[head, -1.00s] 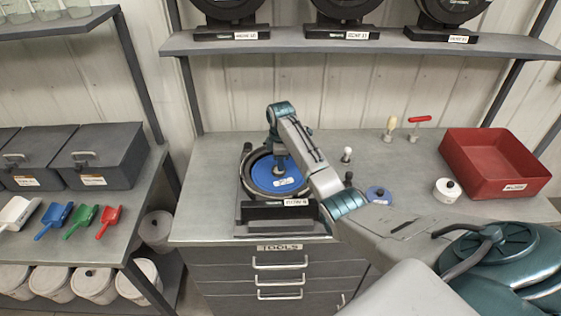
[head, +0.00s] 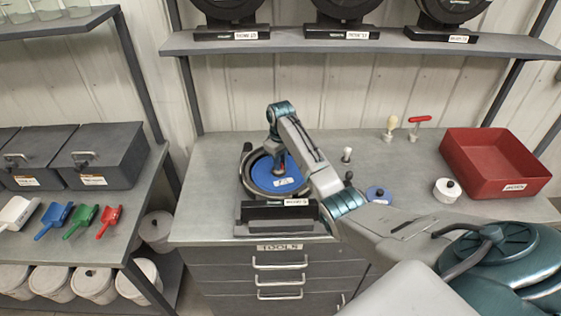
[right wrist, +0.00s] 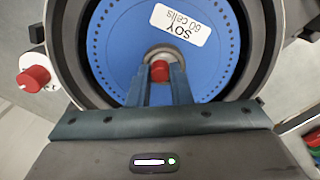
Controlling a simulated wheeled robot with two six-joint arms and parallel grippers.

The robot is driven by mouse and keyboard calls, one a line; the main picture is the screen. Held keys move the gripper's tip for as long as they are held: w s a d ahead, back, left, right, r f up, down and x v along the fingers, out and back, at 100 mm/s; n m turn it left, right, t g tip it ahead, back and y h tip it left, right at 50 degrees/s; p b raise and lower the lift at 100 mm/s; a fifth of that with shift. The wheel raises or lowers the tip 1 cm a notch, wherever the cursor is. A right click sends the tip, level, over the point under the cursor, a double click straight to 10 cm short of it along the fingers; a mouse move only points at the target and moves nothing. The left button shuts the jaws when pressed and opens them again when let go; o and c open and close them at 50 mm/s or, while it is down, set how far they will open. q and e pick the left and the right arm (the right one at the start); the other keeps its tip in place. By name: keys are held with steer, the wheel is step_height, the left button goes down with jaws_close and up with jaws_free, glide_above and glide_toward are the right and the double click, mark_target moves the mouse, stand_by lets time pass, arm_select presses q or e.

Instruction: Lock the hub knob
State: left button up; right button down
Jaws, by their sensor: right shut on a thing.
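The seed meter (head: 277,221) stands on the bench with a blue seed disc (head: 264,180) in its dark round housing. The disc also shows in the right wrist view (right wrist: 110,50), with a white label reading "SOY 60 cells". The red hub knob (right wrist: 160,70) sits at the disc's centre in a pale ring. My right gripper (right wrist: 160,80) is shut on the red hub knob, one finger on each side of it. In the head view the right gripper (head: 279,165) reaches down over the disc's centre. My left gripper is not in view.
A white dial with a red knob (right wrist: 33,78) sits beside the housing. To the right on the bench are a second blue disc (head: 377,194), a white round container (head: 447,190), a red tray (head: 494,164) and a red-handled tool (head: 419,124). The bench's back left is clear.

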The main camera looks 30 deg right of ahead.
steer(key=m, duration=0.4)
steer(key=shift+r+m, duration=0.1)
steer(key=shift+m, duration=0.2)
steer(key=m, duration=0.4)
steer(key=shift+m, duration=0.3)
steer(key=c, duration=1.3)
jaws_free()
